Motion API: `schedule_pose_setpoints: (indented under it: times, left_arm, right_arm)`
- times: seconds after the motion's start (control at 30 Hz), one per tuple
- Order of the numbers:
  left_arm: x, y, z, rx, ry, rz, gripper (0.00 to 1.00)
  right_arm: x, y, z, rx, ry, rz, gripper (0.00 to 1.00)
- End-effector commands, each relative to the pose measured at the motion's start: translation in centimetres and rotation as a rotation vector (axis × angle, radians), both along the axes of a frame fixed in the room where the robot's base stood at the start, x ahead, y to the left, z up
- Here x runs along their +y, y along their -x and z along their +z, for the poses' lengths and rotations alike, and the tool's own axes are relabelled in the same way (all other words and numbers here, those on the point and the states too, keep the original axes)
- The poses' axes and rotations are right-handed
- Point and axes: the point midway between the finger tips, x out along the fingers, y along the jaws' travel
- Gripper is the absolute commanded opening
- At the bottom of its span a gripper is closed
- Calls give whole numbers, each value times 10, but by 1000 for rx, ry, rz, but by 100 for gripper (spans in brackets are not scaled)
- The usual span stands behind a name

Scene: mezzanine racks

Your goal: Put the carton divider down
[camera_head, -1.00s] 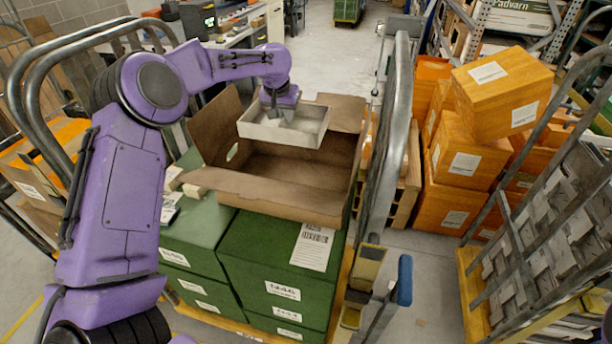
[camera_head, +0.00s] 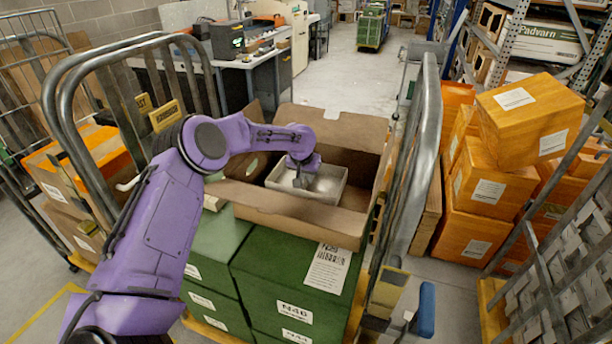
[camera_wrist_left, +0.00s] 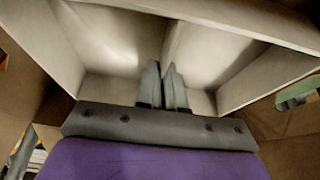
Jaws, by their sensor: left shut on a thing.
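The carton divider (camera_head: 328,184) is a pale, shallow, open frame with a wall across its middle. It sits inside the mouth of the open brown carton (camera_head: 295,218), its rim around the level of the carton's walls. My left gripper (camera_head: 301,181) reaches in from above and is shut on the divider's middle wall. In the left wrist view, the two grey fingers (camera_wrist_left: 166,85) stand close together on that wall, with a pale compartment of the divider (camera_wrist_left: 212,52) on either side. I cannot tell whether the divider's underside touches anything. My right gripper is not in view.
The carton stands on green boxes (camera_head: 290,285) in a cage trolley, whose tall metal side rails (camera_head: 424,160) rise left and right. Orange boxes (camera_head: 530,118) are stacked to the right. A workbench (camera_head: 262,65) stands behind, with open floor beside it.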

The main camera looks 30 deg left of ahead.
Motion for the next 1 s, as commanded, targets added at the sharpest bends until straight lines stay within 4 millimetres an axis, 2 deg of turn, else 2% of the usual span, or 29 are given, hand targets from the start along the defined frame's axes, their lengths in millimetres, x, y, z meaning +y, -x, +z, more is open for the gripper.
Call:
schedule_pose_setpoints:
  times: [0.1,0.77,0.87,0.9,1.0]
  left_arm:
    - [0,0,-7,-2,0,1,0]
    - [1,0,-20,-1,0,2,0]
    - [1,0,-20,-1,0,2,31]
    - [1,0,-20,-1,0,2,33]
    - [1,0,-19,-1,0,2,33]
  right_arm:
    - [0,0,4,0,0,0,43]
    - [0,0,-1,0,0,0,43]
    - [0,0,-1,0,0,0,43]
    - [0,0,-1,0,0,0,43]
    - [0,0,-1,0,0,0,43]
